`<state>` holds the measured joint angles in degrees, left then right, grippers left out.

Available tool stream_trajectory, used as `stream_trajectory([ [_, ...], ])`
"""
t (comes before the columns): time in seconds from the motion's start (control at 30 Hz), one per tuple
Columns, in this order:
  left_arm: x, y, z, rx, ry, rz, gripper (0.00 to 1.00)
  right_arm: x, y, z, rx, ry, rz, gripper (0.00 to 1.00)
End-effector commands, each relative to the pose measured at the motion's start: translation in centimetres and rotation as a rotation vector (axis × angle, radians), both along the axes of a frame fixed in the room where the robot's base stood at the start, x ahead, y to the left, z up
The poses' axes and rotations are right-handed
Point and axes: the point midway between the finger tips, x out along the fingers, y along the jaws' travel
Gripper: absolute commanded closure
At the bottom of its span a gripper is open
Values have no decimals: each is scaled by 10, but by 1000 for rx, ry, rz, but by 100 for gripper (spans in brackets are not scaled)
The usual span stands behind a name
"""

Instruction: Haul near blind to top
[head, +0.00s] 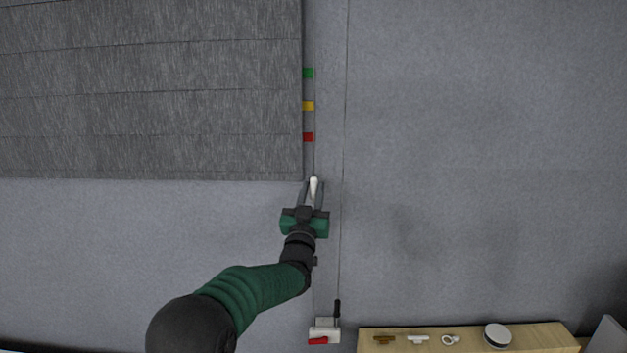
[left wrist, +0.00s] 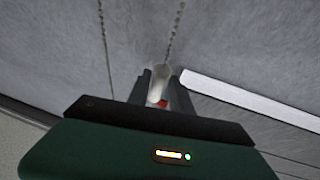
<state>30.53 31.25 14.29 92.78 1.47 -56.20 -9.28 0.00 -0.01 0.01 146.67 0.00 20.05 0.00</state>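The grey fabric blind (head: 150,95) hangs at the upper left in the head view, its lower edge a little below the red marker. Green (head: 308,73), yellow (head: 308,106) and red (head: 308,137) markers line its right edge. My left gripper (head: 313,187) is at a white cord knob (head: 314,184), just right of the blind's lower corner. In the left wrist view, the knob (left wrist: 158,82) sits between the fingers (left wrist: 160,88), which appear closed against it. A beaded cord (left wrist: 175,38) runs up from there. My right gripper is out of view.
A white fixture (head: 325,332) with a red lever and a black handle is low on the wall. A wooden shelf (head: 545,338) at the lower right holds small parts and a round white-topped item (head: 498,334). The wall at right is clear.

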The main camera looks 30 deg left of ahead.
Motion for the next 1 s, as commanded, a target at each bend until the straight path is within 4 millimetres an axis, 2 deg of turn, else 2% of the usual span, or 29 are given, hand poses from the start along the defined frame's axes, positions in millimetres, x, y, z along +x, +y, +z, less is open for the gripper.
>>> stream_trajectory([
  [0.1, 7, 2, 3, 0, 1, 0, 74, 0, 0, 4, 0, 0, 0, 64],
  [0.33, 7, 2, 2, 0, 0, -1, 74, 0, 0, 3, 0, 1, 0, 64],
  [0.53, 7, 2, 2, 0, 0, -1, 100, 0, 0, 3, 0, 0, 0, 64],
  [1.0, 7, 2, 2, 0, 1, -1, 100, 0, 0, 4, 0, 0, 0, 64],
])
